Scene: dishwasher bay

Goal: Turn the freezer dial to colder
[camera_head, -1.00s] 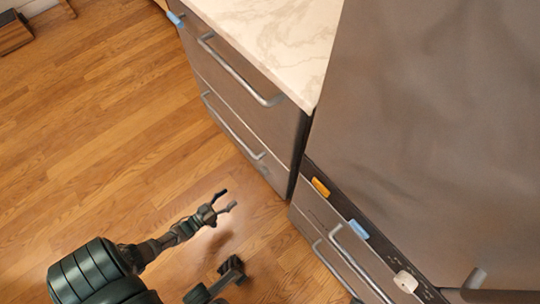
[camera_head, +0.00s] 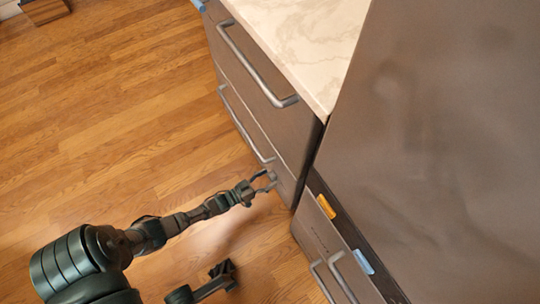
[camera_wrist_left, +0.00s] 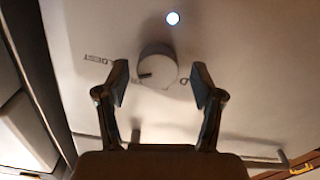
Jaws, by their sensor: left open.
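The round grey dial (camera_wrist_left: 157,68) sits on a pale panel in the left wrist view, with a dark pointer mark at its left side. Partly readable lettering that looks like "COLDEST" is left of it, and a "0"-like mark is at its lower right. My left gripper (camera_head: 269,180) is open in the head view, close to the lower drawer front of the counter unit. In the wrist view its two fingers stand on either side of the dial, with gaps, not closed on it.
A round lit light (camera_wrist_left: 173,18) is above the dial. Long bar handles (camera_head: 255,65) stick out from the drawers below the marble counter (camera_head: 300,35). A tall grey appliance (camera_head: 440,150) stands at right, with orange and blue tabs below it.

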